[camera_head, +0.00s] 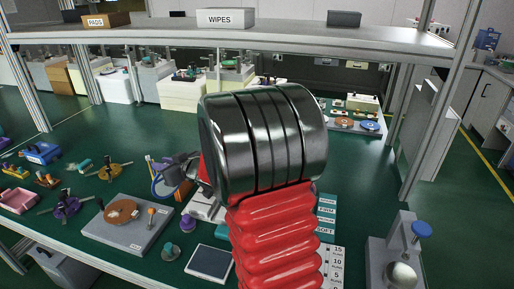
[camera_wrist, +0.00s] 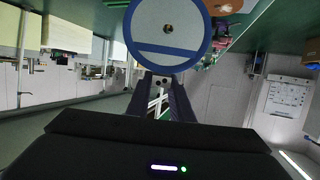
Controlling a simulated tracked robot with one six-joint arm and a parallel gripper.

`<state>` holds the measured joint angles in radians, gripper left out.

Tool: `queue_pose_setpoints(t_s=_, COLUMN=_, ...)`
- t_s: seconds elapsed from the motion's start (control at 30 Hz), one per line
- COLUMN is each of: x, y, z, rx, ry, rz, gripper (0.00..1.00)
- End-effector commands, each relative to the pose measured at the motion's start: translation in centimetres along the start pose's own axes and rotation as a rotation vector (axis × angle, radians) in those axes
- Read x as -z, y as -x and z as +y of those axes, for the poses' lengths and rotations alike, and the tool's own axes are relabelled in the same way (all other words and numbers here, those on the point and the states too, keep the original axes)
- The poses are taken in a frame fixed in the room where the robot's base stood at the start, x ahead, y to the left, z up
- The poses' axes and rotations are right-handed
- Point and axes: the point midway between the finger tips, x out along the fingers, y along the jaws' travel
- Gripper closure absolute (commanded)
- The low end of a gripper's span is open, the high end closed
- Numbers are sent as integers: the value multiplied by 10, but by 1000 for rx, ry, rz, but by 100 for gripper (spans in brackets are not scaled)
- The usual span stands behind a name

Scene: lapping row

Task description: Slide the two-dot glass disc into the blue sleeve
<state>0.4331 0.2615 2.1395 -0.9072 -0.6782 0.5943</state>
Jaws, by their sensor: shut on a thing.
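My gripper (camera_wrist: 163,86) is shut on the edge of a round disc (camera_wrist: 168,27) with a pale grey face, a blue rim, a blue band low across it and a small dark centre mark. Two small dark dots show between the fingertips, so I take it for the two-dot glass disc. In the head view the disc (camera_head: 164,183) is held on edge above the green bench, left of my arm. My gripper there (camera_head: 183,170) is partly hidden behind my wrist. I cannot make out the blue sleeve with certainty.
A grey block with a copper disc (camera_head: 122,212) lies below left of the held disc. A purple knob (camera_head: 188,224) and a dark square pad (camera_head: 209,261) are nearby. A blue holder (camera_head: 42,153) and pink tray (camera_head: 18,200) stand left. A stand with a blue knob (camera_head: 421,229) is at right. A shelf (camera_head: 270,40) spans above.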

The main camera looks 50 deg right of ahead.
Motion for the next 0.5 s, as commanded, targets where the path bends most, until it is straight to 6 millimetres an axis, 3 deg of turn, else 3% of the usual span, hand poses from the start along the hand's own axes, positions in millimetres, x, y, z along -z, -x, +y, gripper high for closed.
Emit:
queue_pose_setpoints(t_s=0.27, x=22, y=12, z=47, rx=66, ry=24, rz=-8, gripper=100)
queue_pose_setpoints(t_s=0.5, x=31, y=38, z=99, rx=151, ry=52, rz=-20, gripper=100)
